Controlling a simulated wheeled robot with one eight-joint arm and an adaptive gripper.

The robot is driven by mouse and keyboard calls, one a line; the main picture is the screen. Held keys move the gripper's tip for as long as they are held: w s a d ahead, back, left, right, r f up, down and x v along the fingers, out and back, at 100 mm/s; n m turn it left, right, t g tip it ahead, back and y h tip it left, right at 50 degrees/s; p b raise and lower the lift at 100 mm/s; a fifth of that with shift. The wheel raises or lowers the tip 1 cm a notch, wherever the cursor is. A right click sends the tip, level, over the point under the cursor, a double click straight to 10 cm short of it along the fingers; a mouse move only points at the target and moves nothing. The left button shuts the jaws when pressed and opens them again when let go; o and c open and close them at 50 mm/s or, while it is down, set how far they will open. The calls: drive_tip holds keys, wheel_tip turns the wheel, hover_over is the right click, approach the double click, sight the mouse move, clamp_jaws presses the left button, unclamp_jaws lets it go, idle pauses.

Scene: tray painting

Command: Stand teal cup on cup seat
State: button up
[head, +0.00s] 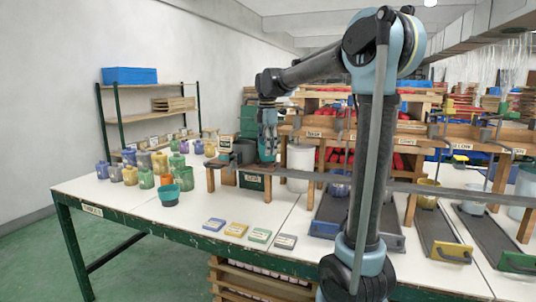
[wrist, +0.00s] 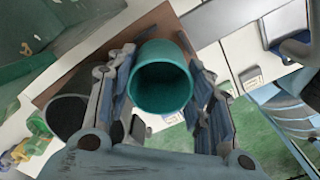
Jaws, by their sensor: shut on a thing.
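A teal cup (wrist: 160,84) is between the fingers of my gripper (wrist: 163,108), its open mouth facing the wrist camera. My gripper is shut on it. A brown wooden board (wrist: 158,24), likely the top of the stand with the cup seat, shows behind the cup. I cannot tell whether the cup touches it. A dark grey cup (wrist: 66,115) is beside the held cup, left of my fingers.
A teal bowl-like vessel (head: 169,197) stands on the white table, with several coloured jars (head: 145,178) behind it. Several labelled tiles (head: 237,229) lie near the front edge. A dark green box (head: 252,181) is under the stand. Dark trays (head: 436,235) are at right. Table between is clear.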

drive_tip(key=shift+f, duration=1)
drive_tip(key=shift+f, duration=0.1)
drive_tip(key=o, duration=1)
drive_tip(key=shift+o, duration=0.2)
wheel_tip(320, 180, up, 12)
drive_tip(key=shift+s, duration=0.1)
